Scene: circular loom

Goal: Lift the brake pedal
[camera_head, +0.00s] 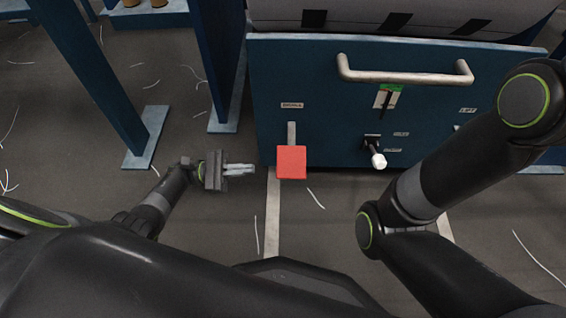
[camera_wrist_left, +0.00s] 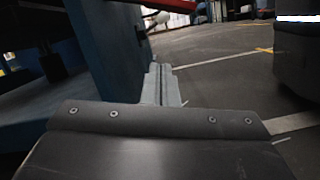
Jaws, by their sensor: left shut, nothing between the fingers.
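The brake pedal is a square red plate (camera_head: 291,161) on a short grey arm at the foot of the blue panel, below a small label. My left gripper (camera_head: 250,169) is shut and empty. In the head view its fingers point right, with their tips just left of the pedal and a small gap between. In the left wrist view the closed fingers (camera_wrist_left: 161,84) point forward, and a red edge (camera_wrist_left: 185,4), likely the pedal, shows at the top, higher in the picture than the fingertips. My right arm shows at the right, but its gripper is out of view.
A blue post (camera_head: 100,80) stands on a foot plate at the left. The dark floor around the pedal is open, with scattered thread bits.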

